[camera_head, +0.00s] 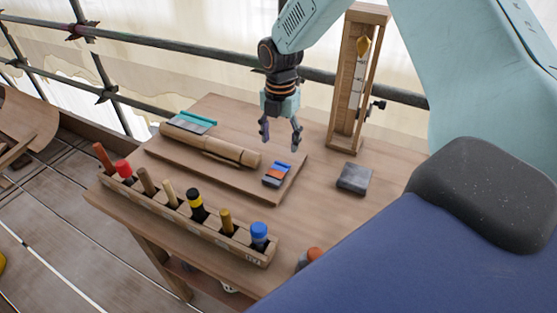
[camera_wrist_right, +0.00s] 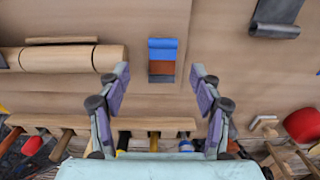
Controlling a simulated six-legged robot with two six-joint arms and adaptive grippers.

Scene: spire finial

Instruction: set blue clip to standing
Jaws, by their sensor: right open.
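The blue clip (camera_head: 281,168) lies near the right end of the wooden board, with an orange-brown part and a grey part beside its blue part. In the right wrist view the blue clip (camera_wrist_right: 163,50) lies beyond the fingertips, roughly midway between them. My right gripper (camera_head: 281,143) is open and empty, pointing down above the board close to the clip, apart from it. It also shows in the right wrist view (camera_wrist_right: 160,80) with both fingers spread. My left gripper is not in view.
A wooden roll (camera_head: 212,146) and a teal-topped piece (camera_head: 192,122) lie on the board (camera_head: 240,178). A rack (camera_head: 190,218) of several tools lines the table's front edge. A grey block (camera_head: 354,178) and an upright wooden frame (camera_head: 345,90) stand at the right.

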